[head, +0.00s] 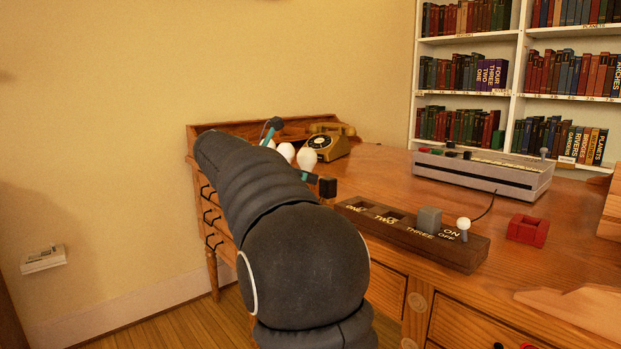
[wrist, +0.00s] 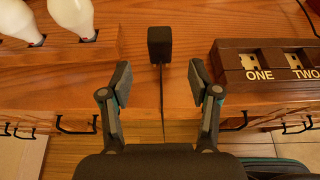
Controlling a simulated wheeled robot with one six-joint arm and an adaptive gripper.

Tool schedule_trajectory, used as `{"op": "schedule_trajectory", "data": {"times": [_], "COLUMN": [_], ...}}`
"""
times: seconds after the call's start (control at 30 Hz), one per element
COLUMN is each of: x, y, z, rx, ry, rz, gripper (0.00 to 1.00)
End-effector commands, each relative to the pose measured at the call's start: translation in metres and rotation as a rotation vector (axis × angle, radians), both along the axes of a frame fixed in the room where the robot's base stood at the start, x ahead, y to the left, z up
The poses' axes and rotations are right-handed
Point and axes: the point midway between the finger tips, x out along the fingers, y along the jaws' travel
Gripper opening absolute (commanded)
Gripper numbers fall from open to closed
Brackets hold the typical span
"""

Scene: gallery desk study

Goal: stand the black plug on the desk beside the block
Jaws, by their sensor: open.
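The black plug (wrist: 159,43) is a small dark box in the wrist view, straight ahead of my gripper (wrist: 160,83). A thin dark cord runs from it down past the desk's front edge. My gripper is open, one finger to each side of the cord's line, with nothing between the pads; the plug lies beyond the fingertips. The dark brown block (head: 420,238) with sockets marked ONE, TWO and THREE sits on the desk (head: 385,184). Its ONE and TWO end shows right of the plug in the wrist view (wrist: 230,72). My arm hides part of the desk in the head view.
White bulbs (wrist: 72,14) stand left of the plug. A telephone (head: 330,145) is at the back of the desk. A grey knob block (head: 429,219) and a white-tipped switch (head: 463,224) are on the block.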

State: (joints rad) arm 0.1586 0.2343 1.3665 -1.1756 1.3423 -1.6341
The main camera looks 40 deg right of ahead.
Motion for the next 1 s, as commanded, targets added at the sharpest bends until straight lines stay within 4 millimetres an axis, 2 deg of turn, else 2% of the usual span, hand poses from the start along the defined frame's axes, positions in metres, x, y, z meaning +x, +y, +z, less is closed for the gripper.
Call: {"op": "schedule_trajectory", "data": {"times": [0.2, 0.47, 0.57, 0.67, 0.77, 1.0], "x": [-0.001, -0.002, -0.008, -0.026, -0.053, -0.131], "y": [0.017, 0.02, 0.024, 0.037, 0.059, 0.126], "z": [0.007, 0.007, 0.005, -0.005, -0.023, -0.083], "rx": [0.0, 0.002, 0.029, 0.108, 0.239, 0.617], "ry": [0.0, -0.002, -0.038, -0.133, -0.285, -0.664], "rz": [0.001, 0.0, -0.002, -0.012, -0.047, -0.241], "gripper": [0.62, 0.62, 0.62, 0.62, 0.62, 0.62]}}
